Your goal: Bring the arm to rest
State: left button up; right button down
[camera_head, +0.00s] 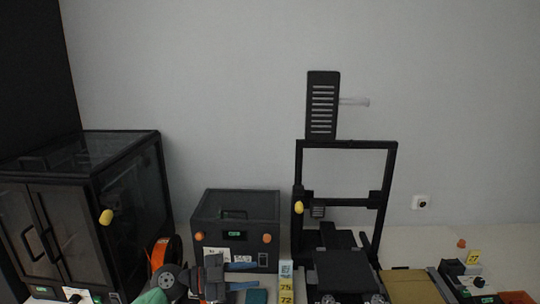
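My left gripper (252,276) shows at the bottom of the head view, left of the middle. Its dark body points to the right, with two blue-grey fingers spread apart, one above the other. I see nothing between them. It is in front of the dark grey box with the small green display (236,212). The lower part of my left arm is cut off by the frame edge. My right gripper is not in view.
A black glass-sided cabinet (130,200) stands at the left. An orange spool (158,252) is beside my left arm. A black open-frame printer (346,145) stands right of the middle. A brown carton (410,285) and a small black device (470,280) are at the lower right.

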pick_arm(q)
jog(key=a+r+n+t+y, duration=0.3)
jog(key=a+n+t+y, duration=0.35)
jog(key=n+t, duration=0.85)
jog(key=s+a+f+n+g+y, duration=0.1)
jog(key=s+a+f+n+y, duration=0.25)
jog(key=a+f+y, duration=0.2)
jog(key=s+a+f+n+y, duration=0.2)
jog(key=a+f+n+y, duration=0.2)
jog(key=f+y, duration=0.25)
jog(key=s+f+m+g+h, duration=0.1)
jog(key=s+f+g, duration=0.7)
jog(key=s, duration=0.5)
jog(key=s+f+m+g+h, duration=0.1)
jog(key=s+f+m+g, duration=0.1)
jog(key=s+f+g, duration=0.65)
notch_tip(320, 180, down, 22)
jog(key=s+d+t, duration=0.2)
jog(key=s+f, duration=0.4)
jog(key=f, duration=0.8)
jog(key=s+f+g, duration=0.1)
jog(key=s+f, duration=0.3)
jog(key=f, duration=0.9)
jog(key=shift+d+f, duration=0.3)
jog(key=shift+d, duration=0.1)
